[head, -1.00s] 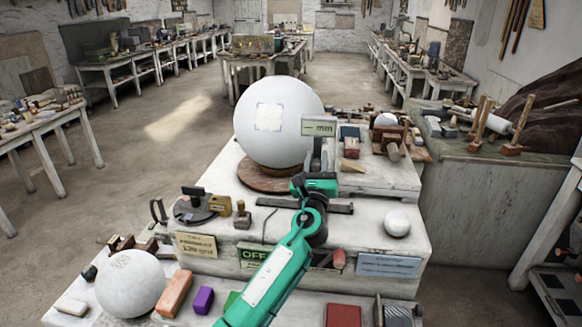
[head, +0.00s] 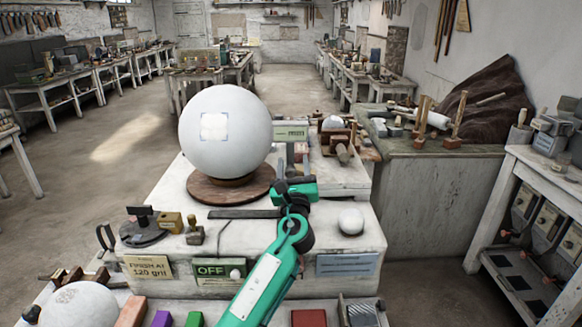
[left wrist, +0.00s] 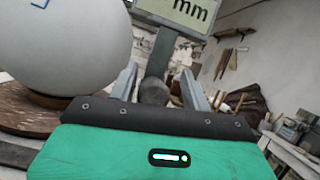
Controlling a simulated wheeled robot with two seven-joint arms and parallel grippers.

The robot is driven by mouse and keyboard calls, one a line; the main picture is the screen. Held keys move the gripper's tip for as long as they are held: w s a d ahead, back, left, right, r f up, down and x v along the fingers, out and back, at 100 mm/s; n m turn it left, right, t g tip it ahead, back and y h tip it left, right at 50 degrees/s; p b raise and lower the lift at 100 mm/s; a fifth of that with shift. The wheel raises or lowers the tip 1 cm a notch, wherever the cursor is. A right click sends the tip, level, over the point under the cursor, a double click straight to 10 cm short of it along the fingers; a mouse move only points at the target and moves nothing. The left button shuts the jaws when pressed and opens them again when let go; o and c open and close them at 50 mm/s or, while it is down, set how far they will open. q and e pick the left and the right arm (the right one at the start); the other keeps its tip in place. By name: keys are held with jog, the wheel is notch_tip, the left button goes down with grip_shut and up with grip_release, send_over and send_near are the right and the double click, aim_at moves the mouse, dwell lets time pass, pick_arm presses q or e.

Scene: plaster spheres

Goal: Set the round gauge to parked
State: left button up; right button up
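A gauge with a pale green display panel (head: 290,132) stands on a grey post just right of the big white sphere (head: 225,160). A dark round knob (left wrist: 153,92) shows at the post's foot. My left gripper (head: 281,168) is in front of the post. In the left wrist view its two fingers (left wrist: 158,88) are apart, with the knob seen between them and gaps on both sides. I cannot tell whether they touch it. My right gripper is out of view.
The sphere rests on a round wooden turntable (head: 205,190). A dark dial-like device (head: 142,229), a small white ball (head: 351,221) and an "OFF" sign (head: 211,269) are on the white bench. A stepped block (head: 345,178) stands right of the post.

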pick_arm(q)
jog(key=shift+s+f, duration=0.1)
jog(key=shift+s+a+f, duration=0.1)
jog(key=shift+s+f, duration=0.05)
jog(key=shift+s, duration=0.05)
jog(key=b+v, duration=0.4)
jog(key=v, duration=0.9)
jog(key=shift+s+f, duration=0.1)
